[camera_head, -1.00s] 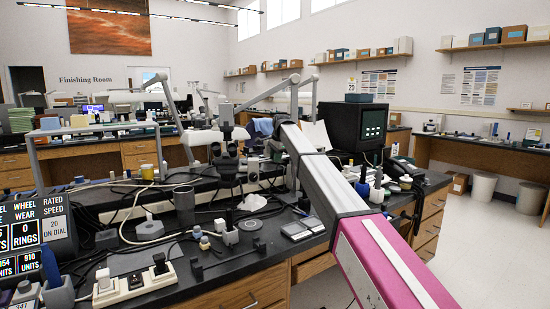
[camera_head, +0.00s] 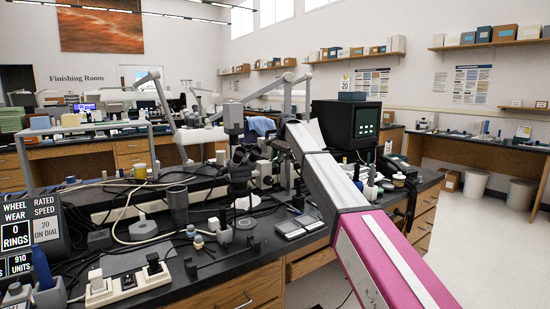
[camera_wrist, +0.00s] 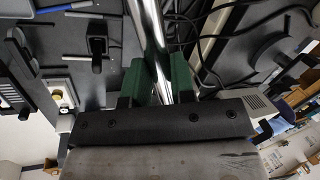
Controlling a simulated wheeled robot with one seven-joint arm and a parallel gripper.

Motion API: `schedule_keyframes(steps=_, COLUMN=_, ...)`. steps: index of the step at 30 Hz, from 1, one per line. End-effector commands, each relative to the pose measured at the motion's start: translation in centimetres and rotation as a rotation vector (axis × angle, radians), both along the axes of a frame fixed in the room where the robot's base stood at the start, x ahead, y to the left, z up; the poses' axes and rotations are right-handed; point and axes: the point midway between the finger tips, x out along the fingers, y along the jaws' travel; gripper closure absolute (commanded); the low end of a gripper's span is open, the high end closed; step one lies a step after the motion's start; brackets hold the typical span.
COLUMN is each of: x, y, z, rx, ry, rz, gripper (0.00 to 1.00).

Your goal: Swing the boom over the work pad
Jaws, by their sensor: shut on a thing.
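In the wrist view my gripper (camera_wrist: 159,82) is shut on a shiny chrome rod, which looks like the boom (camera_wrist: 149,28), with green pads on both sides of it. In the head view my gripper (camera_head: 272,150) is small and partly hidden by my arm, beside a dark microscope head (camera_head: 240,168) under a grey upright block (camera_head: 233,118). The boom's rod is mostly hidden there. A flat dark grey pad (camera_head: 122,262), possibly the work pad, lies on the bench to the front left. The microscope head appears right of that pad, not above it.
The black bench (camera_head: 215,268) is crowded with cables, a grey cup (camera_head: 178,205), a scale (camera_head: 300,227) and a power strip (camera_head: 128,288). A counter display (camera_head: 30,235) stands at left. A black box unit (camera_head: 345,127) stands behind my arm. Floor at right is open.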

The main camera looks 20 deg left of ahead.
Motion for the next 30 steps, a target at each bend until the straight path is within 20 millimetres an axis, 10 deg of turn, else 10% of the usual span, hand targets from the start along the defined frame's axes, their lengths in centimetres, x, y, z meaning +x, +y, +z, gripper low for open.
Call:
schedule_keyframes(steps=24, x=-0.12, y=-0.75, z=0.07, rx=-0.001, ry=-0.002, rz=0.062, gripper=1.0)
schedule_keyframes(steps=25, x=-0.12, y=-0.75, z=0.07, rx=0.0, ry=-0.002, rz=0.061, gripper=0.67)
schedule_keyframes(steps=26, x=-0.1, y=-0.74, z=0.07, rx=0.0, ry=-0.002, rz=0.061, gripper=0.57)
schedule_keyframes(steps=30, x=-0.12, y=-0.72, z=0.04, rx=0.0, ry=-0.001, rz=0.061, gripper=0.52)
